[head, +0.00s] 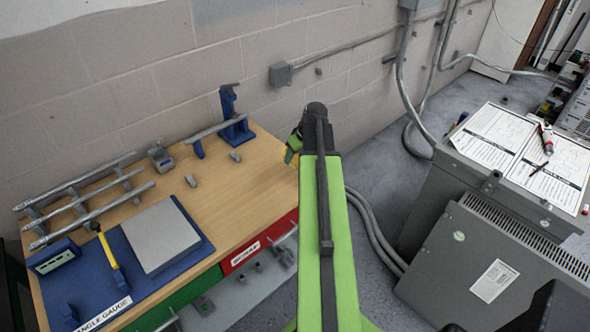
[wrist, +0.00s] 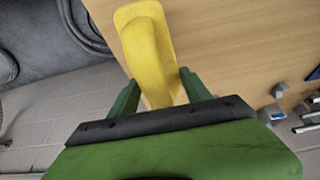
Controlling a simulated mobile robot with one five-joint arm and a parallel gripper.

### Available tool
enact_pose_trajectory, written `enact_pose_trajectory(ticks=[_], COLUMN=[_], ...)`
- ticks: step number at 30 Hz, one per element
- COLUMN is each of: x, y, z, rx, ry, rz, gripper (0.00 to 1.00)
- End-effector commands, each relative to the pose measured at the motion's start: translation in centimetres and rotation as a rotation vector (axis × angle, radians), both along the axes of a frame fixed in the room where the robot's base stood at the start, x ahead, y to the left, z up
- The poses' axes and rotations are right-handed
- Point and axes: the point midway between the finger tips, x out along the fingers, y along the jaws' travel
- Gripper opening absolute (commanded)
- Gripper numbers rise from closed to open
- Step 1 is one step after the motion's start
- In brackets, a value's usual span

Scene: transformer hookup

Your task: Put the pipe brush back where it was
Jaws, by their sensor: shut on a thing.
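My gripper (wrist: 160,80) is shut on a yellow, flat, rounded piece, which I take to be the pipe brush (wrist: 146,38). It sits between the two green fingers in the wrist view, with wood tabletop behind it. No bristles show. In the head view my gripper (head: 292,148) is at the right end of the wooden workbench (head: 255,190), mostly hidden by my arm. I cannot tell how high it is above the bench.
On the bench are a pipe rack (head: 92,205), a blue mat (head: 200,247) with a grey plate, a yellow-handled tool (head: 108,250) and a blue stand (head: 236,130). A grey cabinet (head: 470,270) stands right. Bare wood lies left of my gripper.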

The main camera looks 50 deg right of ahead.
Motion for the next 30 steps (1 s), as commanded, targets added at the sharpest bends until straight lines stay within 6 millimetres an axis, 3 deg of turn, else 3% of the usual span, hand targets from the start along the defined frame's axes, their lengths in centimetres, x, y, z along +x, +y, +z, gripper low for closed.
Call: enact_pose_trajectory(ticks=[5,12,24,25,30], x=[0.1,0.1,0.1,0.1,0.1], y=[0.0,0.0,0.0,0.0,0.0], z=[-0.4,-4.4,-4.5,-4.3,-4.3], rx=[-0.001,0.000,0.000,0.000,0.000], ry=[0.000,0.000,0.000,0.001,0.001], rz=[-0.001,0.000,0.000,0.000,0.000], gripper=[0.24,0.24,0.24,0.60,0.78])
